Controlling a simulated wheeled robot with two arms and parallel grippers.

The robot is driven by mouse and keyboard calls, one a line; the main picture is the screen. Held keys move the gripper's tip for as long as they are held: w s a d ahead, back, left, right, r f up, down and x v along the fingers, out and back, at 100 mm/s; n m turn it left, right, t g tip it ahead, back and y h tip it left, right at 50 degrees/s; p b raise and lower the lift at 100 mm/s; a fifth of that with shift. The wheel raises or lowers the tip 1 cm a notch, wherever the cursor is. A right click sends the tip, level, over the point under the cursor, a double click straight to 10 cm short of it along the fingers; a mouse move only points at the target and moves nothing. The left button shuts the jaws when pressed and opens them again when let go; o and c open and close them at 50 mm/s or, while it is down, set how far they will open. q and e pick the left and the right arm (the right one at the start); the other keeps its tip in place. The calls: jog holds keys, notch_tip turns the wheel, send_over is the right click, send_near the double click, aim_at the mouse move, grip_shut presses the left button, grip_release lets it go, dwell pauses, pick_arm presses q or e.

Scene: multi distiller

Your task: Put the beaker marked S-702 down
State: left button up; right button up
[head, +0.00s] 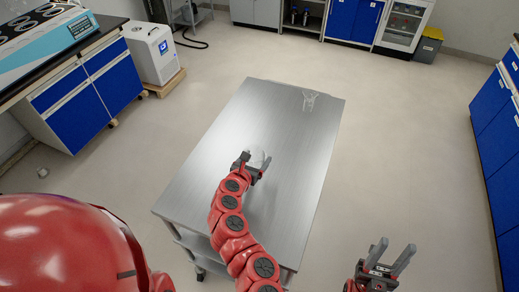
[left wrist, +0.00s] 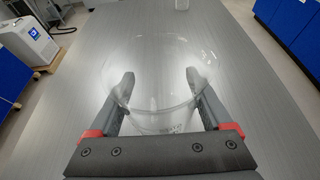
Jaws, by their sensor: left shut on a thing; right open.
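My left gripper (head: 255,161) is over the middle of the steel table (head: 200,182), shut on a clear glass beaker (head: 257,156). In the left wrist view the two fingers of the gripper (left wrist: 160,78) lie on either side of the beaker (left wrist: 158,50). The beaker looks upright and empty. Small marks show on its near side but I cannot read them. I cannot tell whether its base touches the table top. My right gripper (head: 388,257) is open and empty, off the table's right side.
Another clear glass vessel (head: 309,99) stands near the table's far right corner. The table top around the held beaker is bare. A white machine (head: 155,52) stands on the floor at left, beside blue cabinets (head: 103,92). More blue cabinets (head: 500,130) line the right.

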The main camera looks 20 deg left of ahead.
pick_arm(q)
jog(key=w, duration=0.3)
jog(key=w+a+p, duration=0.1)
jog(key=w, duration=0.2)
jog(key=shift+a+f, duration=0.1)
jog(key=shift+f, duration=0.05)
jog(key=shift+w+a+f+p, duration=0.2)
jog(key=shift+w+f+p, duration=0.1)
jog(key=shift+w, duration=0.25)
notch_tip(320, 180, down, 3)
jog(key=shift+f, duration=0.1)
jog(key=shift+f, duration=0.1)
jog(key=shift+f, duration=0.15)
jog(key=o, duration=1.3)
jog(key=shift+o, duration=0.2)
